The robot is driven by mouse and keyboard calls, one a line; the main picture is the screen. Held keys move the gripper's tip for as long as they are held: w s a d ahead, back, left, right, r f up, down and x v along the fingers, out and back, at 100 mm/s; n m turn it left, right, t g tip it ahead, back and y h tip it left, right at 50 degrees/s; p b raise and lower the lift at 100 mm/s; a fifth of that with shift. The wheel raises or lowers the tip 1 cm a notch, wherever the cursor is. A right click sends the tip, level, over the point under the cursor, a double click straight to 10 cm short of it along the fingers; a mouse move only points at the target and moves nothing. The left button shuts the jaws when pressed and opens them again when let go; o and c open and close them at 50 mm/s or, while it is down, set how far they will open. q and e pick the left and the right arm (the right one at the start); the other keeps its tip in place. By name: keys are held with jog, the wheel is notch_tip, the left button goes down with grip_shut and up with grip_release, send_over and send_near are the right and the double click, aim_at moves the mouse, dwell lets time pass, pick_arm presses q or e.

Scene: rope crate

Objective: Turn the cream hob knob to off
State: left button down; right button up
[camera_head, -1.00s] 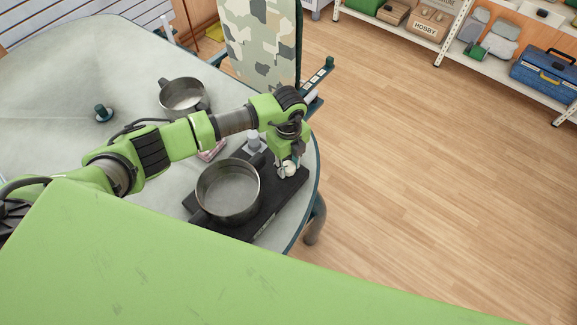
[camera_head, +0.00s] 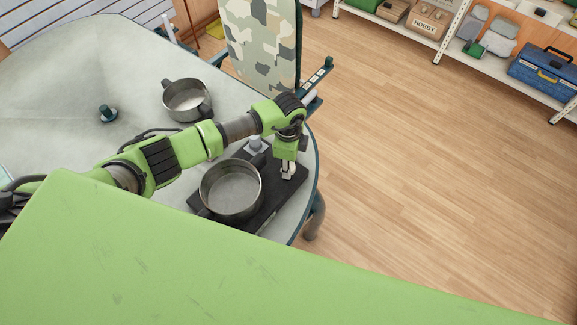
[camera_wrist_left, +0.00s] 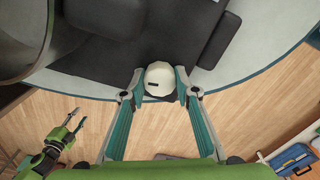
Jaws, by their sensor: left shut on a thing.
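The cream knob (camera_wrist_left: 160,79) is round with a short dark mark near its left side in the left wrist view. It sits at the edge of the black hob (camera_head: 268,209). My left gripper (camera_head: 287,173) is over the hob's right end in the head view, and it hides most of the knob there. In the left wrist view the fingers of my left gripper (camera_wrist_left: 160,92) are shut on the knob, one on each side. My right gripper (camera_wrist_left: 67,128) shows at lower left in the left wrist view, away from the hob, with its fingers apart.
A metal pot (camera_head: 231,190) stands on the hob, close to my left arm. Another pot (camera_head: 187,100) stands further back on the grey table (camera_head: 60,75). A camouflage-patterned chair (camera_head: 262,45) stands behind the table.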

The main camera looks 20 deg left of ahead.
pick_arm(q)
jog(key=n+p, duration=0.2)
jog(key=n, duration=0.2)
jog(key=shift+s+r, duration=0.1)
jog(key=shift+s, duration=0.1)
jog(key=n, duration=0.1)
jog(key=n+p, duration=0.1)
jog(key=shift+f+n, duration=0.3)
jog(key=c, duration=1.7)
grip_release()
jog(key=shift+w, duration=0.1)
jog(key=shift+r, duration=0.1)
